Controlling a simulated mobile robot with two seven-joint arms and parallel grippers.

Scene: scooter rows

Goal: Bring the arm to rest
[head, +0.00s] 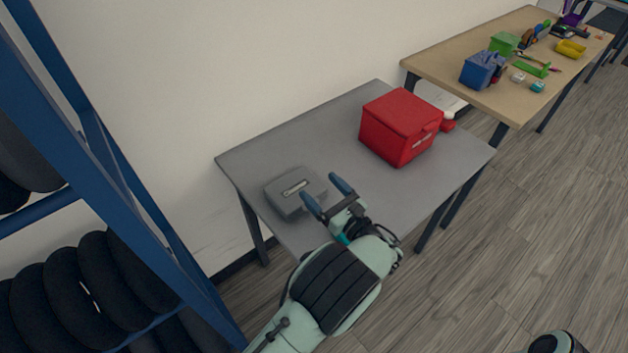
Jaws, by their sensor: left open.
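My left arm comes in from the bottom of the head view. Its gripper (327,196) is open, with two blue-tipped fingers apart and nothing seen between them. It is over the near edge of the grey table (300,137), just right of a grey box-like device (296,192). I cannot tell whether a finger touches the device. A red box (400,127) with a closed lid stands farther right on the same table. A rounded part of my own body shows at the bottom right edge. My right gripper does not show.
A blue rack (103,150) with black tyres (62,290) stands at the left. A wooden table (450,68) at the back right holds a blue box (482,70), a green box (504,43) and several small items. A red-and-white object (448,121) is behind the red box. The floor at right is clear.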

